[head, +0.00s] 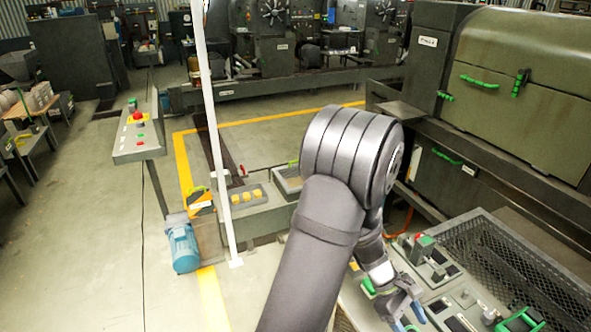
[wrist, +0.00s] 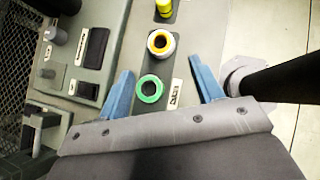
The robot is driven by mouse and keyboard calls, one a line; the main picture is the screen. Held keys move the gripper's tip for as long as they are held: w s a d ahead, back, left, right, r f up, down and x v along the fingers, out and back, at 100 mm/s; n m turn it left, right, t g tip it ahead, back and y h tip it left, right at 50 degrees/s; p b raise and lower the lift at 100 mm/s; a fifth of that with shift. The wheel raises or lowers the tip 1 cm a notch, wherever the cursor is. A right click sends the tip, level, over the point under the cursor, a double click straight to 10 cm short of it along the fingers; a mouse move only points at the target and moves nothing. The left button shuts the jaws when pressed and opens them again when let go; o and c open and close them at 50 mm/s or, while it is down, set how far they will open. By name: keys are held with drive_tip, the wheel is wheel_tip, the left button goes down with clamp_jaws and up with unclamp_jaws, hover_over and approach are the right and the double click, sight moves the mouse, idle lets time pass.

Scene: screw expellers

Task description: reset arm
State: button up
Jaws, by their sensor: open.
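My arm reaches from the bottom middle of the head view, bends at a large grey joint and points down to the right. My gripper (wrist: 160,70) is open, with its two blue fingers apart and nothing held between them. In the head view my gripper (head: 408,308) is at the bottom, over a grey control panel (head: 462,300). In the wrist view a green ring (wrist: 149,89) lies between the fingers, with a yellow and white ring (wrist: 161,43) beyond it. I cannot tell the height of the fingers above the panel.
Black switches (wrist: 94,48) sit left of the fingers in the wrist view. A mesh-topped bin (head: 520,260) and a large machine (head: 520,80) stand right. A white pole (head: 212,130), button pedestal (head: 138,140) and blue motor (head: 183,248) stand left. Open floor lies at left.

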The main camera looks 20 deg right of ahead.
drive_tip(key=x, duration=0.9)
drive_tip(key=shift+s+f, duration=0.2)
drive_tip(key=shift+s, duration=0.05)
wheel_tip(320, 180, up, 4)
drive_tip(key=shift+d, duration=0.1)
drive_tip(key=s+a+r, duration=0.4)
drive_tip(key=s+r, duration=0.3)
drive_tip(key=s, duration=0.3)
drive_tip(key=w+d+n+t+h, duration=0.1)
drive_tip(key=w+n+t+h, duration=0.5)
drive_tip(key=w, duration=1.6)
drive_tip(key=w+a+n+t, duration=0.1)
drive_tip(key=w+a+n, duration=0.2)
drive_tip(key=w, duration=0.3)
drive_tip(key=w+a+r+n+t, duration=0.1)
drive_tip(key=w+a+n, duration=0.2)
drive_tip(key=w, duration=0.4)
drive_tip(key=w+a+r+n+t+y, duration=0.1)
drive_tip(key=w+a+n, duration=0.1)
drive_tip(key=w, duration=0.5)
drive_tip(key=shift+w+a+r+n+t, duration=0.25)
drive_tip(key=shift+a+n+t, duration=0.15)
drive_tip(key=shift+n, duration=0.5)
drive_tip(key=shift+s, duration=0.1)
